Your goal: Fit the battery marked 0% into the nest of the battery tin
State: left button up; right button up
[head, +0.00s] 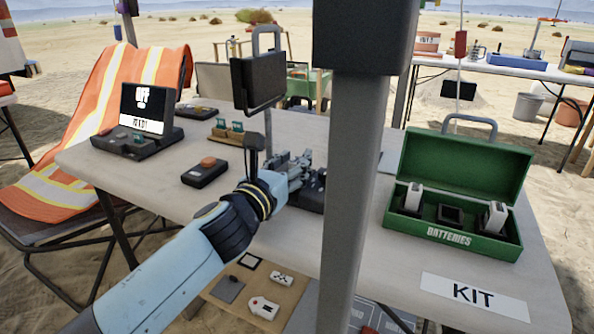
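The green battery tin (440,240) stands open on the right of the table, with its lid raised and BATTERIES on its front. One pale battery (413,197) stands at its left end and another pale battery (494,217) at its right end. A dark square nest (450,215) lies between them, and I see nothing pale in it. No 0% mark is readable. My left gripper (298,170) is over the middle of the table, left of the tin, beside a dark device (312,192). Its fingers blend with the device, so their opening and any hold are unclear. My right gripper is out of view.
A thick grey upright hides part of the table between my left gripper and the tin. A screen device (148,110), a dark box with an orange button (205,172) and a KIT label (474,296) are on the table. A black handled case (258,82) shows above my wrist.

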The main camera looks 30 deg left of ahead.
pick_arm(q)
jog(key=w, duration=0.4)
jog(key=shift+w+f, duration=0.1)
jog(key=shift+w, duration=0.1)
grip_shut()
